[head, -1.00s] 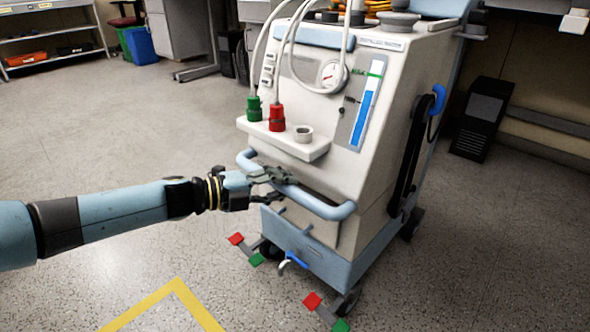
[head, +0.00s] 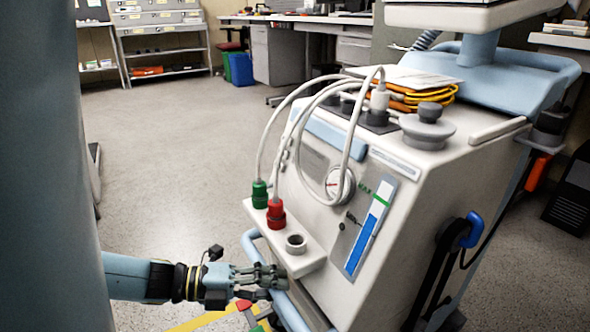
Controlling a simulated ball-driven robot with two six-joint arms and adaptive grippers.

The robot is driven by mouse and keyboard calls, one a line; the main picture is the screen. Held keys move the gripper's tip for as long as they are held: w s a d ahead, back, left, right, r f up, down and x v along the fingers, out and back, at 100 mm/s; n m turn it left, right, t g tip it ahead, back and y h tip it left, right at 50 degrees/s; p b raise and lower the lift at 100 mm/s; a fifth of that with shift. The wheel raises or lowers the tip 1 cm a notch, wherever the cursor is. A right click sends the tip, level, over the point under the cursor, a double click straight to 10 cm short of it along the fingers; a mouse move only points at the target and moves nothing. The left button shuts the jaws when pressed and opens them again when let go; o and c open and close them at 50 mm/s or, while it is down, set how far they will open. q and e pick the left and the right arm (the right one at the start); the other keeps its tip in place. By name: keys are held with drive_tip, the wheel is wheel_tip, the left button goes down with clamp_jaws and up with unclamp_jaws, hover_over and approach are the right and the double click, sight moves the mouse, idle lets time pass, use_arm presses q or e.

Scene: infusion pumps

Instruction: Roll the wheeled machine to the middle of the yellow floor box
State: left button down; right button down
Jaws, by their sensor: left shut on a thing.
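The wheeled machine (head: 350,255) is a white and light-blue cabinet on the right half of the head view, close to me. Its light-blue front handle (head: 285,306) runs along the front below the small shelf. My left gripper (head: 268,278) reaches in from the left and is shut on this handle. The yellow floor box shows only as a bit of yellow line (head: 200,321) at the bottom edge, beside a red pedal (head: 243,305). The machine's wheels and most of the box are hidden or out of frame. My right gripper is not in view.
A black computer tower (head: 572,195) stands on the floor at the far right. Shelves (head: 160,45), a blue bin (head: 240,68) and desks (head: 285,50) line the back. The grey floor (head: 170,150) to the left and behind is clear.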

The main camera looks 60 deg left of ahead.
use_arm(q)
drive_tip(key=shift+s+f, duration=0.1)
drive_tip(key=shift+s, duration=0.7)
drive_tip(key=c, duration=1.1)
unclamp_jaws()
drive_tip(key=v, duration=1.2)
drive_tip(key=shift+a, duration=0.15)
